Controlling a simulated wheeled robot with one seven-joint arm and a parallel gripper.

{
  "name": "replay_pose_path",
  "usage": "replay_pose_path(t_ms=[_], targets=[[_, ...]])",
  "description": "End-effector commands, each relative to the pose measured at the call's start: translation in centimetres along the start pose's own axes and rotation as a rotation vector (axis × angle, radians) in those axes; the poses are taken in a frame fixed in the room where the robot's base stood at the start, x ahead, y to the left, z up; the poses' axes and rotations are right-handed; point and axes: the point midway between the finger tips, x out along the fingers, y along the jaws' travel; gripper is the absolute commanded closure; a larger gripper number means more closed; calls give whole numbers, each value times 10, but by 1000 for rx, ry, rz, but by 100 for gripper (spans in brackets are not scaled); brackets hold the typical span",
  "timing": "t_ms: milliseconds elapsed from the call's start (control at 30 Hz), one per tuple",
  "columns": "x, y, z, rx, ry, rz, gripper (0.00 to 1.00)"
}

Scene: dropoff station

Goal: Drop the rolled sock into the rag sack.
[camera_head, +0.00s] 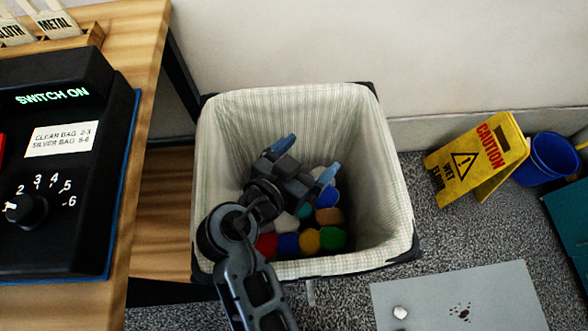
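The rag sack (228,125) is a pale striped cloth liner in a square frame with dark corners, standing open on the floor at the picture's middle. Several rolled balls lie in its bottom, among them a yellow one (309,241), a green one (333,238), a tan one (329,216) and a red one (266,246). I cannot tell which of them, if any, is the rolled sock. My gripper (310,156) is over the sack's opening, within its rim as seen from here. Its blue-tipped fingers are spread apart, with nothing visible between them. It hides part of the contents.
A wooden bench (145,70) with a black control box (45,190) stands close on the left. A yellow caution sign (470,160) and blue bucket (550,158) stand at right. A grey mat (430,295) with a small whitish lump (400,312) lies at lower right.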

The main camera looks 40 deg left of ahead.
Motion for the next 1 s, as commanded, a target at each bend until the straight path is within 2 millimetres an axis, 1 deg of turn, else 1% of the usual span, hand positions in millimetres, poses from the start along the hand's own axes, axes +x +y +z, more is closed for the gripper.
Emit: replay_pose_path(t_ms=[267, 367, 467, 600, 733, 900, 1000], targets=[[0, 0, 0, 0, 0, 0, 1], [-6, 0, 0, 0, 0, 0, 1], [-19, -1, 0, 0, 0, -3, 1], [-43, -1, 1, 0, -1, -3, 1], [-62, 0, 0, 0, 0, -2, 1], [-76, 0, 0, 0, 0, -1, 1], [-78, 0, 0, 0, 0, 0, 1]])
